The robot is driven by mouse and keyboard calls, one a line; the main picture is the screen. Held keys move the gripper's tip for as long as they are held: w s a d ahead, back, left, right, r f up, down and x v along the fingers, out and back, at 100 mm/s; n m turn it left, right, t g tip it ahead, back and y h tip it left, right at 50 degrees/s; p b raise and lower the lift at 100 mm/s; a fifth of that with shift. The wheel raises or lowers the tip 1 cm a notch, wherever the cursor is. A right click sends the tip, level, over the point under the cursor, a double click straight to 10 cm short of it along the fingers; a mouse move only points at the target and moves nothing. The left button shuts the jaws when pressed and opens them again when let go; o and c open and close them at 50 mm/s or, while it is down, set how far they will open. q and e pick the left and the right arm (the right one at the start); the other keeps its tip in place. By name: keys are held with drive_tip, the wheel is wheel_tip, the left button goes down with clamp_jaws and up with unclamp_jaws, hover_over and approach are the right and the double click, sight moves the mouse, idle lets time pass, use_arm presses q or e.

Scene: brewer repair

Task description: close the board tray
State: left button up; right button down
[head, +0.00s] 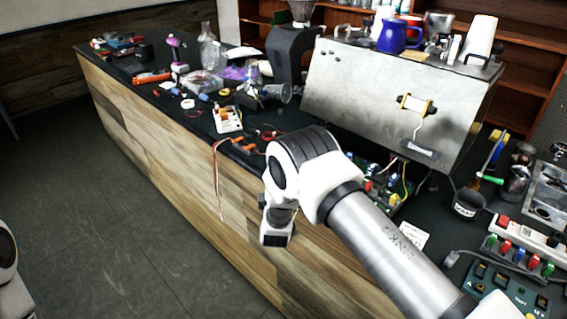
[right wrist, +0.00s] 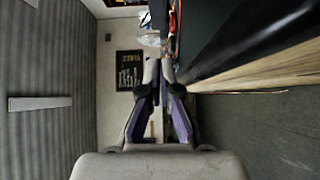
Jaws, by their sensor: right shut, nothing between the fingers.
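The board tray (head: 398,200) is out below the silver brewer's front, with a green board, wires and small coloured parts on it. My right arm hides its left part. My right gripper (right wrist: 160,68) is shut and empty in the right wrist view, beside the counter's edge and apart from the tray. In the head view, my right arm reaches over the counter's front edge, its wrist end hanging in front of the wood panel; the fingers are not clear there. My left gripper is not in view.
The brewer (head: 385,90) stands on the dark counter, with a blue pitcher (head: 392,36) on top. A black cup (head: 467,203) stands right of the tray. The floor (head: 110,215) before the counter is clear.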

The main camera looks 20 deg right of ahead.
drive_tip(key=w+d+p, duration=0.1)
drive_tip(key=w+d, duration=0.1)
drive_tip(key=w+d+p, duration=0.1)
drive_tip(key=d, duration=0.1)
drive_tip(key=shift+w+d+r, duration=0.1)
drive_tip(key=shift+w+d, duration=0.15)
drive_tip(key=shift+w, duration=0.15)
drive_tip(key=shift+w+d, duration=0.1)
drive_tip(key=shift+d, duration=0.2)
